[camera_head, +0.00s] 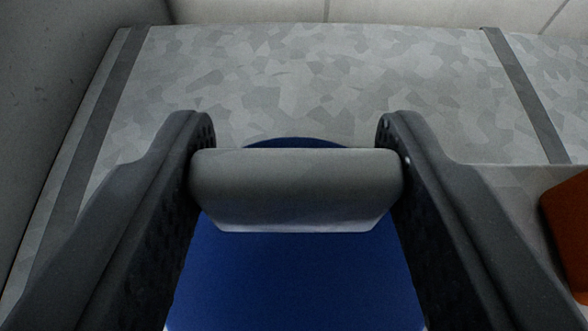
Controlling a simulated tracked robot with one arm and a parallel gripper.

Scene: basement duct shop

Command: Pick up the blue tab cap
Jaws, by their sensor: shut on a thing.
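The blue tab cap (297,280) is in the lower middle of the camera_head view. It has a blue body with a rounded far edge and a thick grey tab (296,185) across it. My gripper (293,150) has one dark finger on each side of the tab. Both fingers touch the tab's ends, so the gripper is shut on it. The near part of the cap runs out of the bottom of the view. The fingers hide its sides. I cannot tell whether the cap rests on something or is lifted.
A grey mottled metal surface (320,85) lies beyond the cap, with a dark band (95,140) at left and another (525,95) at right. An orange-red object (570,235) is cut off at the right edge. A grey wall (60,70) stands at left. The surface beyond the fingertips is clear.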

